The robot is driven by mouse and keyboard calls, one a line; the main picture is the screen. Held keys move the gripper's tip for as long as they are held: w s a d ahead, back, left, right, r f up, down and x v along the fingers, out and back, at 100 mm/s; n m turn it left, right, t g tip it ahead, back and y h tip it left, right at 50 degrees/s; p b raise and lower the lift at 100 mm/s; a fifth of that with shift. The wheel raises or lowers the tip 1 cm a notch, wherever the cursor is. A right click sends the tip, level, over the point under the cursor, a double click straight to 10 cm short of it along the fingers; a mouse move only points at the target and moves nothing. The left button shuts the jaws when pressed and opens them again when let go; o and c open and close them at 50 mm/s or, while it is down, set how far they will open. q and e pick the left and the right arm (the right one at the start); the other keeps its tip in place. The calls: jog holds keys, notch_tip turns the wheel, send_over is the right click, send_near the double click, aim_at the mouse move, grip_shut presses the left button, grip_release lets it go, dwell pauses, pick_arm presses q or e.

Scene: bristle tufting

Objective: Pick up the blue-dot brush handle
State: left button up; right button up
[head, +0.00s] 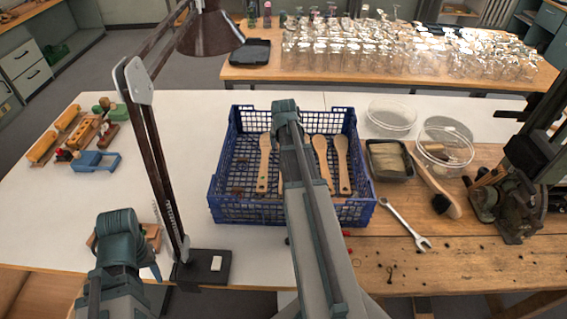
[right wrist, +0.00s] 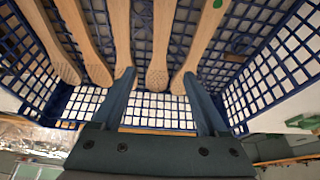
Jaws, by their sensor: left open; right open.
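Several pale wooden brush handles lie side by side in a blue mesh crate (head: 347,207); one handle (head: 264,163) is at the left and one (head: 341,163) at the right in the head view. In the right wrist view, the rightmost handle (right wrist: 199,42) has a green dot near the top edge. I cannot make out a blue dot on any handle. My right gripper (right wrist: 158,84) is open and empty over the crate, its fingers near the drilled heads of the middle handles (right wrist: 162,45). My left gripper (head: 122,245) is open at the lower left, away from the crate.
A lamp (head: 150,150) stands left of the crate. Right of it are a dark tray (head: 390,175), clear dishes (head: 392,115), a brush (head: 437,185) and a wrench (head: 408,225). Glassware (head: 390,50) fills the back table.

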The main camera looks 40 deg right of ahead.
jog(key=shift+b+x, duration=5.05)
jog(key=shift+x, duration=0.95)
jog(key=shift+f, duration=0.1)
grip_shut()
